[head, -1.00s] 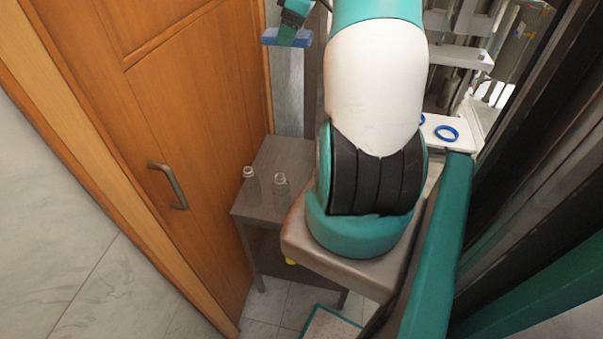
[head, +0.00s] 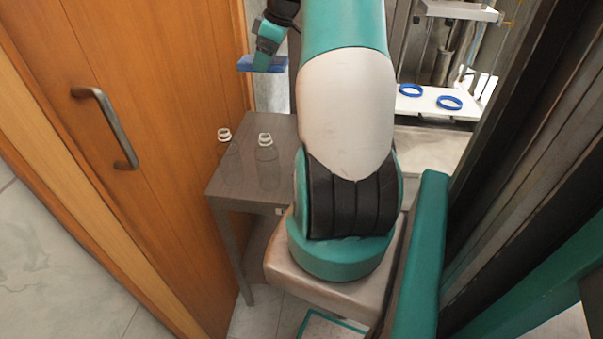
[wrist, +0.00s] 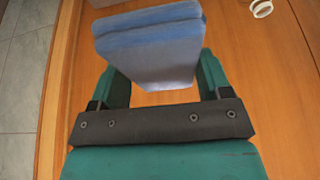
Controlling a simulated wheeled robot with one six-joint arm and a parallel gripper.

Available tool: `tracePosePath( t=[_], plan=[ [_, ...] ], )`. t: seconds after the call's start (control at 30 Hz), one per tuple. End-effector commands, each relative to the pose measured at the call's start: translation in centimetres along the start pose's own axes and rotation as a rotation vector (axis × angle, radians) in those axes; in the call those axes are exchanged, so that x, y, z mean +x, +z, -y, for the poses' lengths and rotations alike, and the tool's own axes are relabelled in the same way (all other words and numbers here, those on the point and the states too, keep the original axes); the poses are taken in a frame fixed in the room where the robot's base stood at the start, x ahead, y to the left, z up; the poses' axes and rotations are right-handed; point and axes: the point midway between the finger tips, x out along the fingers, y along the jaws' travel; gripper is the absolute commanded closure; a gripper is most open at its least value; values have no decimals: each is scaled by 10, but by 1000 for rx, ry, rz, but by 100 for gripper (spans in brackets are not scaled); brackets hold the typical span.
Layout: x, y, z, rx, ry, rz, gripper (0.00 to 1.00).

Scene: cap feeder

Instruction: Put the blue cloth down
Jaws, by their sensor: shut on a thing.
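The blue cloth (wrist: 150,55) is a folded, flat pad between the two fingers of my gripper (wrist: 160,85) in the wrist view. My gripper is shut on it.
A small grey table (head: 235,180) carries two clear bottles, one at the left (head: 226,140) and one at the right (head: 266,165). A wooden door (head: 150,110) with a metal handle (head: 108,125) stands at the left. A white plate (head: 425,104) with blue rings (head: 449,102) is at the right.

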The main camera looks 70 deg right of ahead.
Motion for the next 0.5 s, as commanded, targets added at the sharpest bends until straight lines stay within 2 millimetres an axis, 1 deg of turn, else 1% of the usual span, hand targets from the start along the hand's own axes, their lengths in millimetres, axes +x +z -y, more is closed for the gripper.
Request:
tracePosePath(
  t=[0.03, 0.1, 0.27, 0.37, 0.47, 0.5],
  plan=[
    [22, 9, 0, 0, 1, 0, 51],
    [31, 13, 0, 0, 1, 0, 51],
    [41, 17, 0, 0, 1, 0, 51],
    [52, 21, 0, 2, -2, -1, 51],
    [73, 30, 1, 3, -6, 1, 51],
    [84, 34, 1, 3, -7, 1, 51]
  ],
)
